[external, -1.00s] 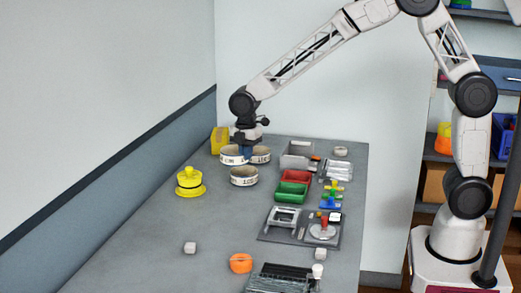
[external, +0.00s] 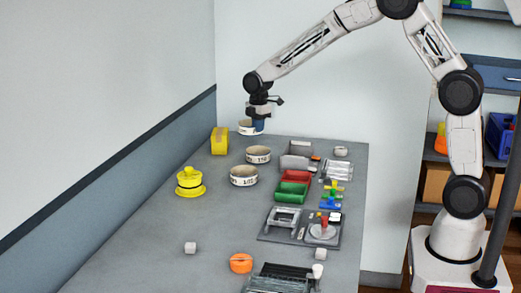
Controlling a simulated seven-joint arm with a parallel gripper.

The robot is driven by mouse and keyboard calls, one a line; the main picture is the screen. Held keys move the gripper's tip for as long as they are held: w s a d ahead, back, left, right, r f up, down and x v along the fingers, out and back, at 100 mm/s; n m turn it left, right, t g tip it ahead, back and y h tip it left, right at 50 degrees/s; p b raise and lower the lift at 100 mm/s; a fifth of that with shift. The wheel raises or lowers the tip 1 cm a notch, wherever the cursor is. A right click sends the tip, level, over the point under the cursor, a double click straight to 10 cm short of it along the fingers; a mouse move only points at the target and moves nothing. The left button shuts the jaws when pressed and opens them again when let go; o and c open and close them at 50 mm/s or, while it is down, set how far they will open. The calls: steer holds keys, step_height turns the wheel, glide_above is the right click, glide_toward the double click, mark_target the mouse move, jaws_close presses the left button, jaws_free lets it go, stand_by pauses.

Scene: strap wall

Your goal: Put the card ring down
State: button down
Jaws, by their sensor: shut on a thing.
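A white card ring (external: 246,129) with dark marks hangs in my gripper (external: 257,126), raised above the far end of the grey table. My gripper is shut on the ring's wall. Two similar white rings with dark print stand on the table: one (external: 258,154) below and slightly right of my gripper, and one (external: 243,176) nearer the camera. The fingertips are small here and partly hidden by the held ring.
A yellow box (external: 219,141) stands left of the rings, and a yellow lidded piece (external: 190,183) nearer. Red (external: 294,177) and green (external: 290,191) bins and a grey bin (external: 297,155) stand to the right.

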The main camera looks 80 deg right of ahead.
steer(key=s+d+m, duration=0.2)
steer(key=s+d, duration=0.1)
steer(key=d, duration=1.3)
steer(key=shift+d, duration=0.35)
steer(key=shift+f, duration=0.1)
steer(key=shift+f, duration=3.1)
steer(key=shift+f, duration=1.9)
steer(key=c, duration=1.3)
jaws_free()
steer(key=shift+f, duration=0.1)
